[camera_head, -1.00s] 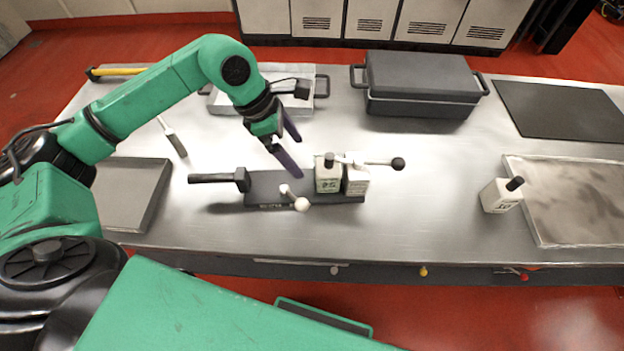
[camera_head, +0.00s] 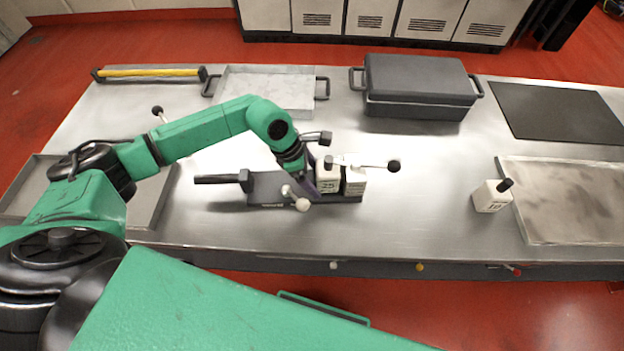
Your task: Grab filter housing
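No part is clearly marked as a filter housing. Two white numbered blocks with dark tops stand side by side at the right end of a dark fixture (camera_head: 268,187) on the metal table. They are the left block (camera_head: 328,182) and the right block (camera_head: 355,184). My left gripper (camera_head: 311,186) points down at the left side of the left block. Its purple fingers are partly hidden, and I cannot tell whether they touch or hold it. A third white block (camera_head: 491,197) with a black top stands alone at the right. My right gripper is out of view.
A lever with a black knob (camera_head: 394,166) reaches right from the blocks; a white-knobbed lever (camera_head: 302,204) is in front. A dark lidded box (camera_head: 420,86), white tray (camera_head: 268,90) and black mat (camera_head: 558,112) lie behind. Table between fixture and lone block is clear.

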